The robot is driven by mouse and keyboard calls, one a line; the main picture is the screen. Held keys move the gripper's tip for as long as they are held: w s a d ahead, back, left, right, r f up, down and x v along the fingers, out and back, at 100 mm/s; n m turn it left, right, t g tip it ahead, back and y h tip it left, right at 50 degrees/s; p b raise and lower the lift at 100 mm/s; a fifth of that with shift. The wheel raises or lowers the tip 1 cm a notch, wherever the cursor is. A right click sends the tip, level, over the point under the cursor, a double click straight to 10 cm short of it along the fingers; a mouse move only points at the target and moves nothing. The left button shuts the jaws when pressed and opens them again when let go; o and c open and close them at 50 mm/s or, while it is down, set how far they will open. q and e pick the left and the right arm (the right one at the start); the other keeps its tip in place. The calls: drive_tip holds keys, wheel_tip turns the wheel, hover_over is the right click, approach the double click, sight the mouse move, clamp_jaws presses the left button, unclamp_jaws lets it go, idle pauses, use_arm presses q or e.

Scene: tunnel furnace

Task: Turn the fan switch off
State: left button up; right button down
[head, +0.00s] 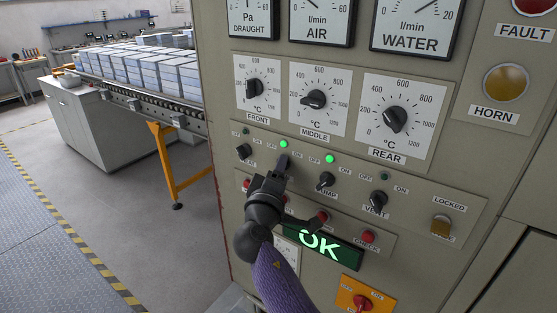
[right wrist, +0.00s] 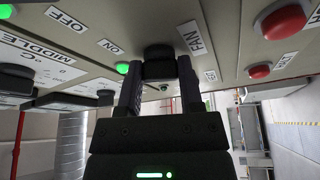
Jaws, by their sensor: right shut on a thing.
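The fan switch is a black knob (right wrist: 158,62) beside the FAN label (right wrist: 195,38) on the beige furnace panel. My right gripper (right wrist: 160,88) is shut on this knob, one finger on each side of it. In the head view my right gripper (head: 281,168) reaches up to the knob and covers most of it and its label. The green lamp (head: 283,144) above the fan switch is lit, between ON and OFF labels. The knob's exact turn is hard to tell. My left gripper is not in view.
The pump switch (head: 326,180) and its lit green lamp (head: 329,159) are close on the right, then the vent switch (head: 378,199). Red buttons (head: 368,237) and a lit OK sign (head: 322,246) lie below. Another black switch (head: 243,151) is left. Temperature dials (head: 313,100) sit above.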

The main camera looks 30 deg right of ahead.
drive_tip(key=shift+r+n+g+y+p, duration=0.1)
drive_tip(key=shift+n+g+y+p, duration=0.4)
drive_tip(key=shift+n+p, duration=1.55)
drive_tip(key=shift+r+n+g+y+p, duration=0.1)
drive_tip(key=shift+n+g+y+p, duration=0.2)
drive_tip(key=shift+n+g+p, duration=1.55)
drive_tip(key=shift+r+n+t+y+p, duration=0.1)
drive_tip(key=shift+n+t+y+p, duration=0.75)
drive_tip(key=shift+p, duration=2.4)
drive_tip(key=shift+n+h, duration=0.35)
drive_tip(key=shift+h, duration=0.1)
drive_tip(key=shift+f, duration=0.1)
drive_tip(key=shift+c, duration=1.2)
unclamp_jaws()
drive_tip(key=shift+a, duration=0.1)
drive_tip(key=v, duration=0.9)
drive_tip(key=shift+s+a+r, duration=0.15)
drive_tip(key=shift+a+r, duration=0.1)
drive_tip(key=shift+a, duration=0.1)
